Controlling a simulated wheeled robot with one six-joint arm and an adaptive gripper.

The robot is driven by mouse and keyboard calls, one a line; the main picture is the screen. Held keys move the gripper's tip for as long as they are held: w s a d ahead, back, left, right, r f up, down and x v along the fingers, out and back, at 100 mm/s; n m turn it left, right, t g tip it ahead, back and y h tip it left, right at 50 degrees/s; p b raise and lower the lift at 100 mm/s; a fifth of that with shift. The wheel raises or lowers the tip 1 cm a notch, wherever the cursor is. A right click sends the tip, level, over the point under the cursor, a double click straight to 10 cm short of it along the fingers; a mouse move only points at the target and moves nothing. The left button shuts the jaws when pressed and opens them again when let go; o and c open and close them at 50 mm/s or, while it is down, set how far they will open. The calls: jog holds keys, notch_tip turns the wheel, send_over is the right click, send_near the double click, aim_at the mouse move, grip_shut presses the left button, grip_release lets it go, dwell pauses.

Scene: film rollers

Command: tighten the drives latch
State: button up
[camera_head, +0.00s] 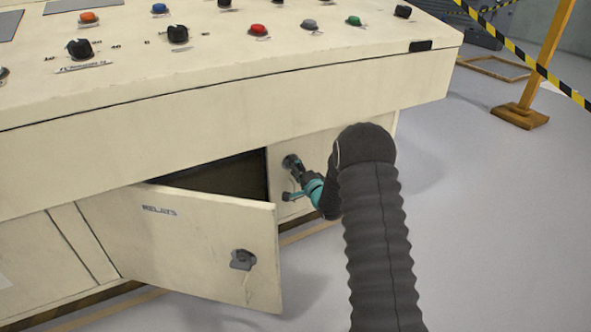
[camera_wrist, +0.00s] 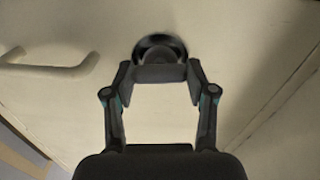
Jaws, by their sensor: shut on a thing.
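A round dark latch (camera_head: 290,162) sits on the cream cabinet door panel to the right of the open relays door. No drives label is readable on this panel. My gripper (camera_head: 300,173) reaches it from the right. In the wrist view the latch (camera_wrist: 160,45) is at top centre, and my gripper (camera_wrist: 160,70) has its two fingers closed on its knob. The fingers hide part of the knob, so its turn angle cannot be told.
The relays door (camera_head: 190,245) stands open at left, with its own grey latch (camera_head: 242,260). A pale curved handle (camera_wrist: 50,68) is left of my gripper. The console top (camera_head: 220,50) overhangs the doors. Floor at right is clear up to a yellow post (camera_head: 545,75).

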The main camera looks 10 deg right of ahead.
jog(key=shift+w+r+m, duration=0.1)
jog(key=shift+m, duration=0.5)
jog(key=o, duration=1.2)
jog(key=shift+d, duration=0.1)
jog(key=shift+c, duration=0.2)
jog(key=v, duration=1.2)
